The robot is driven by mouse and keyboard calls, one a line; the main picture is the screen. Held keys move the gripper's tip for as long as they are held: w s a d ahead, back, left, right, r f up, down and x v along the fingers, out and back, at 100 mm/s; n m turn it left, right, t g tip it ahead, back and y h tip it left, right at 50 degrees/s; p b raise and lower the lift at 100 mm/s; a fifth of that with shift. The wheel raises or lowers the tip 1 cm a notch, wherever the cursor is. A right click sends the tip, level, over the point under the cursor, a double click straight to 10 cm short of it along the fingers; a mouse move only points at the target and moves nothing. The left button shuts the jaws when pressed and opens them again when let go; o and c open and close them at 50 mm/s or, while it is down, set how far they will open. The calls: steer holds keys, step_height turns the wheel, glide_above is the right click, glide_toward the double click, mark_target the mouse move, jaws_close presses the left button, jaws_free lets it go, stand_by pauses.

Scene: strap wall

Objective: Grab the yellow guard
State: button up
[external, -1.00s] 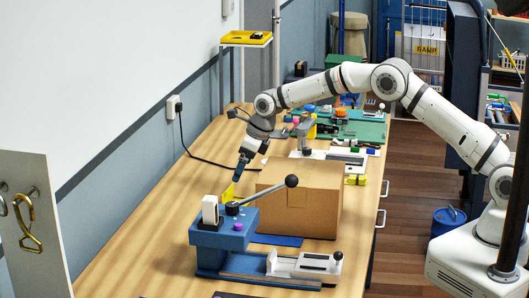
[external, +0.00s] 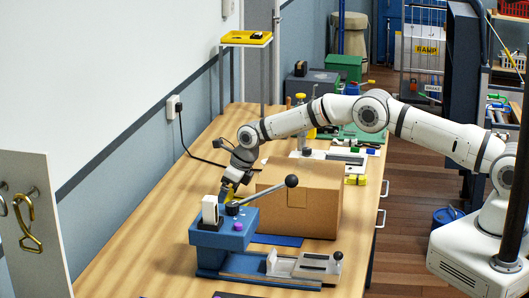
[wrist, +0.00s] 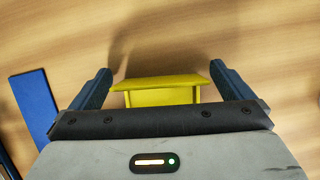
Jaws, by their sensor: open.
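The yellow guard (wrist: 160,92) stands on the wooden table, between the two dark blue fingers of my gripper (wrist: 162,82) in the wrist view. A gap shows between the guard and each finger. The gripper is open. In the external view my gripper (external: 232,184) points down behind the blue lever press (external: 225,236), at the guard (external: 227,194). Most of the guard is hidden there by the gripper and the press.
A cardboard box (external: 312,205) stands close to the right of my gripper. The press's lever with its black knob (external: 291,181) reaches up in front of the box. A flat blue piece (wrist: 34,105) lies at the left in the wrist view. The table to the left is clear.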

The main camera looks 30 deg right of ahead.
steer(key=shift+f, duration=0.1)
steer(key=shift+c, duration=0.3)
steer(key=c, duration=0.8)
steer(key=shift+c, duration=0.2)
